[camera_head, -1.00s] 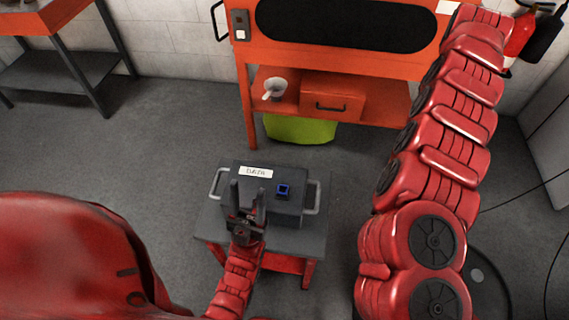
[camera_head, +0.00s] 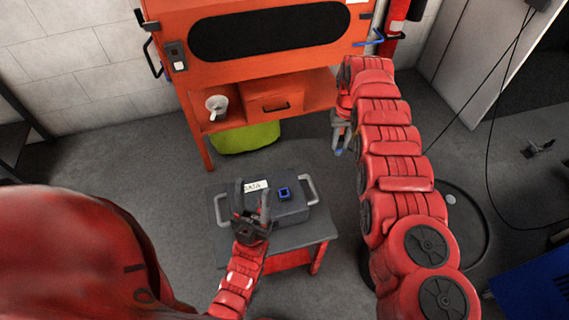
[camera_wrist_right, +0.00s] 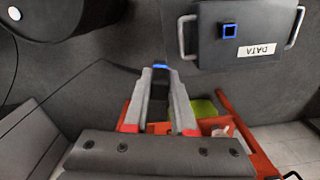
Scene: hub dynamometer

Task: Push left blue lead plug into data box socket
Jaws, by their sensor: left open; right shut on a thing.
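The dark grey data box (camera_head: 292,213) has a white DATA label (camera_head: 256,186) and a square blue socket (camera_head: 284,194) on top. In the right wrist view, the socket (camera_wrist_right: 229,31) is at the upper right. My left gripper (camera_head: 252,200) is open and empty in front of the label, left of the socket. My right gripper (camera_head: 340,144) is at the orange bench's right side, beyond the box and right of it. It is shut on a blue plug (camera_wrist_right: 160,65), whose tip shows between the fingertips. Most of the plug is hidden by the fingers.
The box sits on a small grey-topped stand (camera_head: 308,236). Behind is the orange bench (camera_head: 200,152), with a funnel-like cup (camera_head: 216,105) and an orange drawer (camera_head: 275,100) on its shelf. A blue bar (camera_head: 368,42) juts from the bench's right side. Grey floor lies between bench and stand.

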